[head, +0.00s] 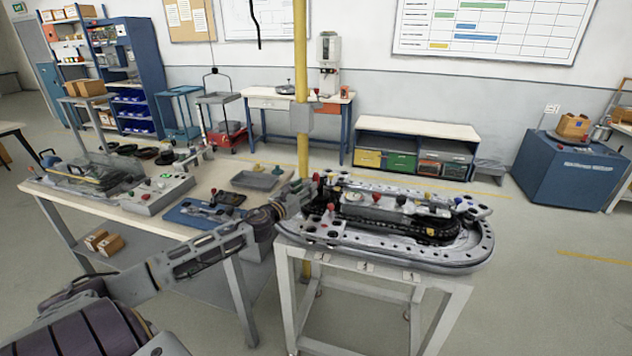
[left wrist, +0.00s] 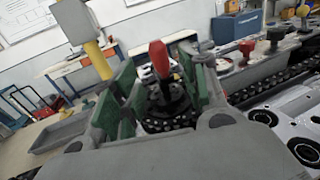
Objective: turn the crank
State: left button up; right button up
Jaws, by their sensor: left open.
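The oval grey ring track (head: 385,257) stands on a white-legged stand at the right of the head view, with a dark chain-like loop inside it. My left gripper (head: 306,192) is at the track's left end. In the left wrist view my left gripper (left wrist: 163,92) is open, its green-padded fingers on either side of a red upright handle (left wrist: 158,57), probably the crank's. The handle's dark base is partly hidden by the fingers. I cannot tell whether either pad touches it. My right gripper is not in view.
Several coloured knobs stand along the track's central panel (head: 385,212). A bench (head: 215,185) with trays and devices is at left, close to my left arm. A yellow post (head: 302,130) rises behind the track. Open floor lies to the right of the stand.

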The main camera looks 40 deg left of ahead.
aim_at(314, 180)
pick_arm(q)
jog(key=shift+w, duration=1)
jog(key=shift+w+a, duration=0.15)
jog(key=shift+w, duration=2.5)
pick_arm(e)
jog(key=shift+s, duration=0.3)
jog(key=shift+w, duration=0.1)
